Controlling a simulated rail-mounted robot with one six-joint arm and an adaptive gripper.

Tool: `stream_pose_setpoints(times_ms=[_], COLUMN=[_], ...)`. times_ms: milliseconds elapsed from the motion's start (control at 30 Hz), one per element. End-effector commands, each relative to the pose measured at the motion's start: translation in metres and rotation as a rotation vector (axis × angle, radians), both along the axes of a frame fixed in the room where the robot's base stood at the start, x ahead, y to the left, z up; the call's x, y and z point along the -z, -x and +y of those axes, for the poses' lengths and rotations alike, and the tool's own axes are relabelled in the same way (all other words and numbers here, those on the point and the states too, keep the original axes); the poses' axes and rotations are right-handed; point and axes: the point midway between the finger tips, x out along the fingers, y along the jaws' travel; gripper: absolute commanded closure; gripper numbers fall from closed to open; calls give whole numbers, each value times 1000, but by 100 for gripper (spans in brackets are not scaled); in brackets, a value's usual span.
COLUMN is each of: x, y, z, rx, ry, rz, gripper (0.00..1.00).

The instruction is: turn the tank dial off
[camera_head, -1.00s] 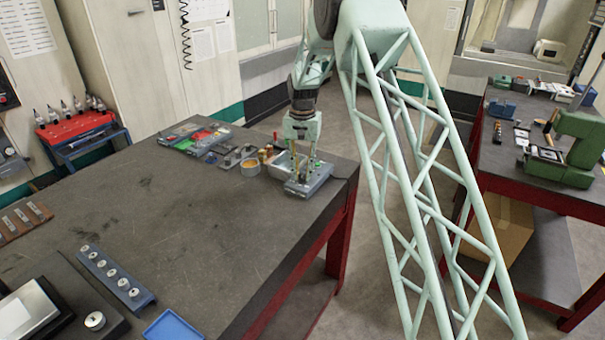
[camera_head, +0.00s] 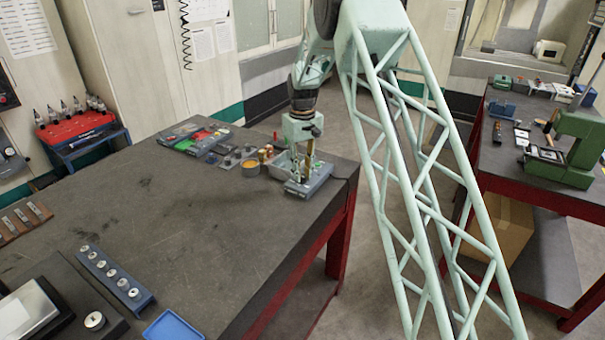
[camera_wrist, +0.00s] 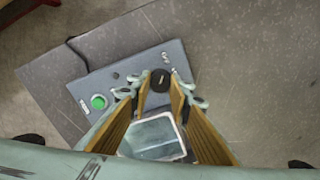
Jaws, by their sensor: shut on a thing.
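The tank's dial is a small round black knob (camera_wrist: 160,80) on a blue-grey control panel (camera_wrist: 120,78). In the head view the panel (camera_head: 318,181) sits at the table's far right corner, and the dial is hidden there by the fingers. My gripper (camera_wrist: 160,82) is shut on the dial, one finger on each side of it. In the head view my gripper (camera_head: 302,178) points down at the panel. The open, pale tank (camera_wrist: 158,137) lies beside the panel, partly hidden by my fingers. The dial's exact setting is too small to read.
A green button (camera_wrist: 98,102) and small fittings are on the same panel. A yellow-orange cup (camera_head: 250,168) and trays of small parts (camera_head: 195,138) stand to the left of the tank. The middle of the dark table (camera_head: 190,210) is clear.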

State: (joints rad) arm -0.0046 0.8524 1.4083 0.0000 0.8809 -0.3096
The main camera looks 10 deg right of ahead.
Motion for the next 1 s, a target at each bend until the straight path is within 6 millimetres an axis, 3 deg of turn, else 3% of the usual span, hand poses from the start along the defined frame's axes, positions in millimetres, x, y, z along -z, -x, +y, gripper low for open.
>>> stream_pose_setpoints(times_ms=[300, 767, 800, 900, 1000], x=[0, 0, 0, 0, 0], y=[0, 0, 0, 0, 0], z=[0, 0, 0, 0, 0], rx=[-97, -109, -109, -108, -108], ry=[0, 0, 0, 0, 0], rz=[0, 0, 0, 0, 0], gripper=[92, 92, 78, 69, 68])
